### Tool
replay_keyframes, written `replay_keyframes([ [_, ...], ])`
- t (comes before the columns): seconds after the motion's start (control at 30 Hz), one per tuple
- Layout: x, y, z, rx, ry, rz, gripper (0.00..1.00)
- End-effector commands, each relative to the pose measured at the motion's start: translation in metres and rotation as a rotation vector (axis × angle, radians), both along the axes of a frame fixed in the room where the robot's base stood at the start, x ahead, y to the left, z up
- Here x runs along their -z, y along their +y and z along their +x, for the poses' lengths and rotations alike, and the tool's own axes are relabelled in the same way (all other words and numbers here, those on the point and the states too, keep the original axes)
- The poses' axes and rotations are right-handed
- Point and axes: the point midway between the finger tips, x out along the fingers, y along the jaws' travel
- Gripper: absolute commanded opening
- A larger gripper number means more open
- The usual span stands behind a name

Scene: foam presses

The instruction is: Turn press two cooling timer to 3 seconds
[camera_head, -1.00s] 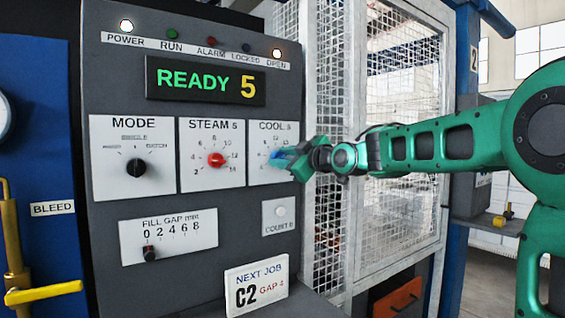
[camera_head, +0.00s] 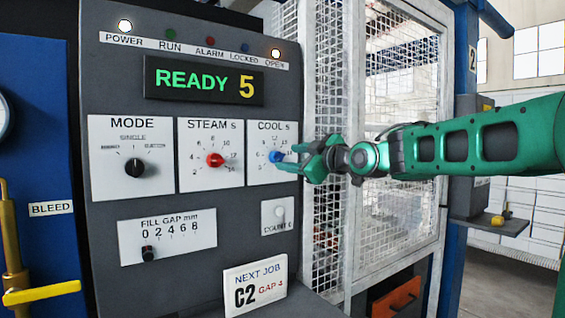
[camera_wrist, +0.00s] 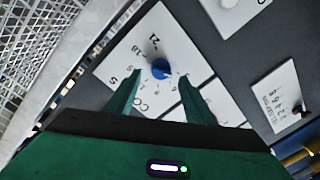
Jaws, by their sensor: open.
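The cooling timer is a blue knob (camera_head: 276,157) on a white plate marked COOL s (camera_head: 285,177), at the right of the control panel. My gripper (camera_head: 288,158) is open and just right of the knob, its fingers reaching toward it. In the wrist view the blue knob (camera_wrist: 160,69) sits ahead of the two green fingertips (camera_wrist: 162,88), with a gap on both sides. Nothing is between the fingers that I can see them touch. The knob's exact pointer setting is too small to read.
The STEAM s dial with a red knob (camera_head: 215,160) and the MODE dial (camera_head: 135,167) are to the left. A display (camera_head: 204,82) reads READY 5. A white mesh guard (camera_head: 327,80) stands close on the right. A NEXT JOB card (camera_head: 255,285) sits below.

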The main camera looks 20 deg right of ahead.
Motion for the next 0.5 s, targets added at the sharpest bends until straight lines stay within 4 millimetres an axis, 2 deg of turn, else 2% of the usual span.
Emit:
replay_keyframes([
  [0.03,-0.001,-0.005,-0.01,0.003,-0.001,0.0,0.49],
  [0.2,-0.002,-0.015,-0.035,0.002,-0.002,0.001,0.49],
  [0.33,-0.002,-0.019,-0.047,0.003,-0.001,0.0,0.49],
  [0.5,-0.002,-0.022,-0.052,0.001,0.0,0.0,0.49],
])
